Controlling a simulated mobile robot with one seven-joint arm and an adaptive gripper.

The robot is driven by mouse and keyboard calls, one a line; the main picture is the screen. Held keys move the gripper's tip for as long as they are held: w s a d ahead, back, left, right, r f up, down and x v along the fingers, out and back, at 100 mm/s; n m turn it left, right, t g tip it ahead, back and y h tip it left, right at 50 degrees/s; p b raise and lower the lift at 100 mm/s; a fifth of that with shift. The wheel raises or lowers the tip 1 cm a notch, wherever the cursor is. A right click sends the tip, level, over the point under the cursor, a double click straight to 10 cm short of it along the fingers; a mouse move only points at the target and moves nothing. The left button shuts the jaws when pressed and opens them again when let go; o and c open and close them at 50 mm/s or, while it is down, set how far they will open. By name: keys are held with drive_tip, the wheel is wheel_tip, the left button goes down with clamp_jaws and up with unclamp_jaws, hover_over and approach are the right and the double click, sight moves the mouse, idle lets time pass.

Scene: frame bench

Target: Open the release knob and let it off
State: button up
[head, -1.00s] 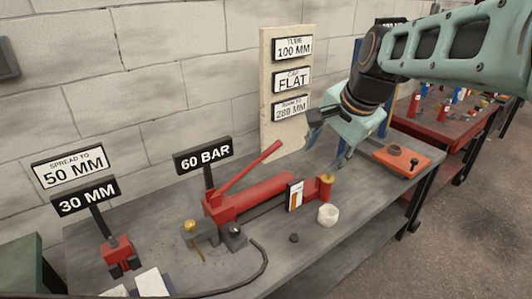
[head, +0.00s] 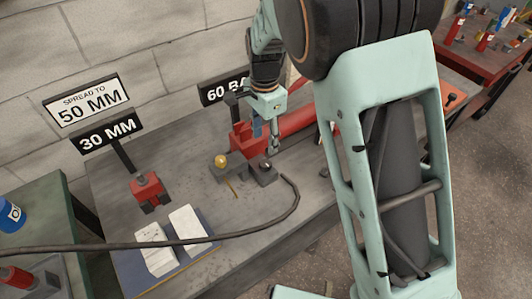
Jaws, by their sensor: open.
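A red hydraulic pump (head: 292,124) lies on the grey bench, partly hidden behind my arm. In front of its left end are a brass-topped knob (head: 221,161) on a grey block and a small dark block with a pale knob (head: 265,168) where the hose begins. I cannot tell for sure which of these is the release knob. My gripper (head: 266,142) points down, open, just above the dark block and right of the brass knob. Whether a finger touches the block is not clear.
A black hose (head: 296,204) curls across the bench front. A small red spreader (head: 150,188) stands to the left, with two pale blocks (head: 187,225) on a blue mat nearer. The 60 BAR sign (head: 222,90) stands close behind my gripper.

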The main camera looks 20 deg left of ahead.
sight(265, 163)
wheel_tip(265, 163, down, 10)
drive_tip(key=shift+d+f, duration=0.1)
drive_tip(key=shift+c, duration=0.6)
drive_tip(key=c, duration=1)
